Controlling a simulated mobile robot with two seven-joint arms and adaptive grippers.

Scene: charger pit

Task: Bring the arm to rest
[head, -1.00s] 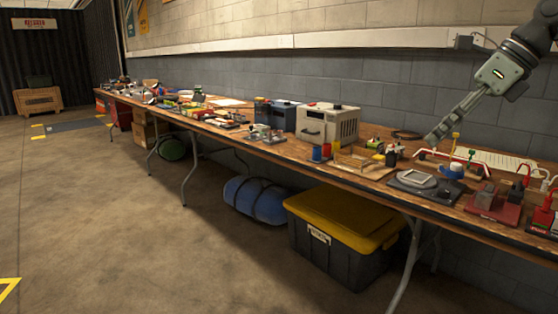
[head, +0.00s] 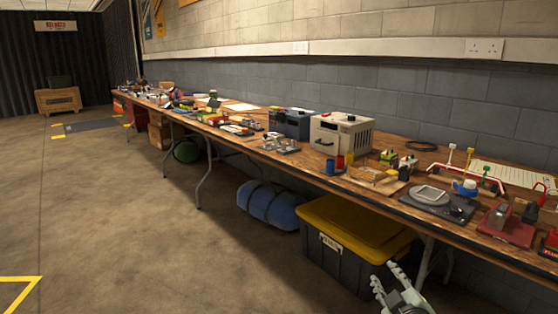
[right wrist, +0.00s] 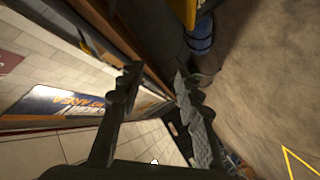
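My right gripper (head: 386,276) shows at the bottom edge of the head view, low in front of the table and beside the black bin with the yellow lid. In the right wrist view its two dark fingers (right wrist: 156,78) stand apart with a gap between them, and nothing is held. The rest of my right arm is outside the head view. My left gripper is not in view.
The long wooden table (head: 290,168) runs along the wall, crowded with small items. Under it are a yellow-lidded black bin (head: 350,235) and a blue rolled bundle (head: 270,205). The concrete floor (head: 120,220) at left is clear.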

